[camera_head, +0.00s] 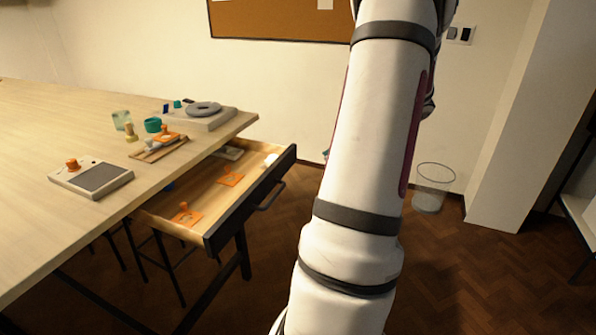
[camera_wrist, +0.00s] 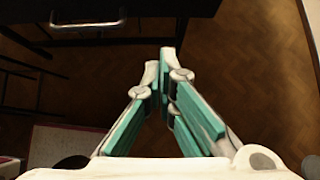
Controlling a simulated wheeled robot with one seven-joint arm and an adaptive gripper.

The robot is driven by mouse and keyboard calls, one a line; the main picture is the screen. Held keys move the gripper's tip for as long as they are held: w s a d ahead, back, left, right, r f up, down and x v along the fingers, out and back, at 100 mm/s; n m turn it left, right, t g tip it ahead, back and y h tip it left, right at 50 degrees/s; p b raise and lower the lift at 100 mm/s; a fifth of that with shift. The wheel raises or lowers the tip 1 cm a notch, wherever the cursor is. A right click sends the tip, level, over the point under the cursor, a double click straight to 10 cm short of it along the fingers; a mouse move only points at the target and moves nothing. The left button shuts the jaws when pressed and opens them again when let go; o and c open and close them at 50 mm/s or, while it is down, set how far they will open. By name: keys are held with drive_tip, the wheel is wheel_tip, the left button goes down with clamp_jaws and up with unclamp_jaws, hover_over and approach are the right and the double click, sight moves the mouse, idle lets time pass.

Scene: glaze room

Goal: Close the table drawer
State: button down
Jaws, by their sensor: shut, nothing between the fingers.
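The table drawer (camera_head: 252,205) is pulled out from the end of the wooden table (camera_head: 60,120) in the head view. It has a dark front with a bar handle (camera_head: 270,195), and orange pieces and a few small items lie inside. In the wrist view the drawer's dark front (camera_wrist: 150,32) and the handle (camera_wrist: 88,24) show at the upper left. My gripper (camera_wrist: 165,52) has teal-lined fingers closed together at the tips, with nothing between them. It appears beside the drawer front, below and right of the handle in that view, and looks apart from it. In the head view my arm hides it.
On the tabletop stand a scale (camera_head: 92,178), a small tray (camera_head: 160,148), teal and green cups and a grey wheel device (camera_head: 203,112). A clear bin (camera_head: 432,188) stands on the floor near the wall. Dark stools are under the table. Wooden floor lies open before the drawer.

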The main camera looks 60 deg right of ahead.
drive_tip(key=w+r+b+x, duration=0.2)
drive_tip(key=x, duration=1)
drive_tip(key=shift+w, duration=0.2)
drive_tip(key=shift+a+f, duration=0.1)
drive_tip(key=shift+a, duration=0.05)
